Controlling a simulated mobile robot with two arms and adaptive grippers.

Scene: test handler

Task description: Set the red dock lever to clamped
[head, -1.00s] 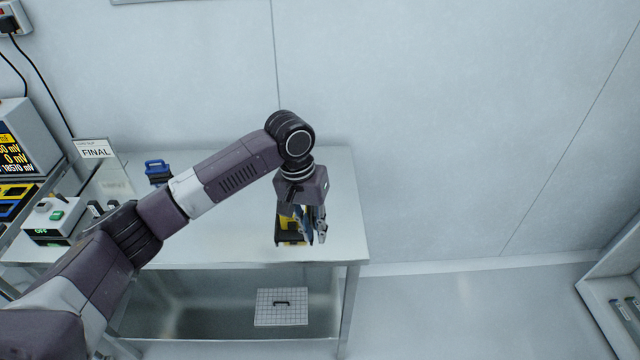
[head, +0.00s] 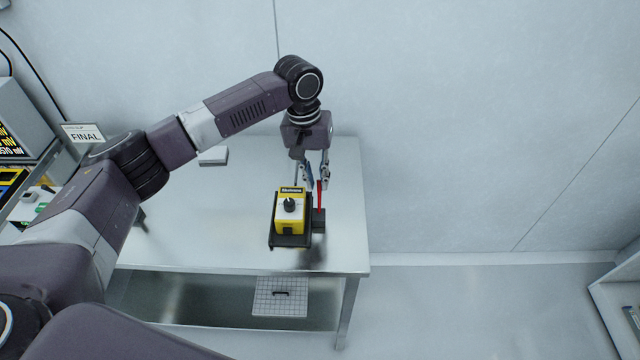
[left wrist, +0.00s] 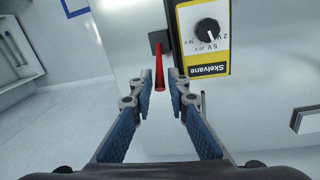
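The red dock lever (head: 320,196) stands up from a small black block (head: 319,222) at the right side of a black dock. A yellow Skelvane meter (head: 290,212) with a black dial sits in this dock. In the left wrist view the red lever (left wrist: 160,72) points toward the gap between the fingertips. My left gripper (head: 317,182) is open, its fingertips at the lever's upper end. In the left wrist view the left gripper (left wrist: 162,88) has a finger on each side of the lever's end, without visible contact. My right gripper is out of view.
The dock stands on a metal table (head: 210,240) near its right front corner. A gridded plate (head: 280,297) lies on the lower shelf. A FINAL sign (head: 84,134) and instruments stand at the left. The table behind the dock is largely clear.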

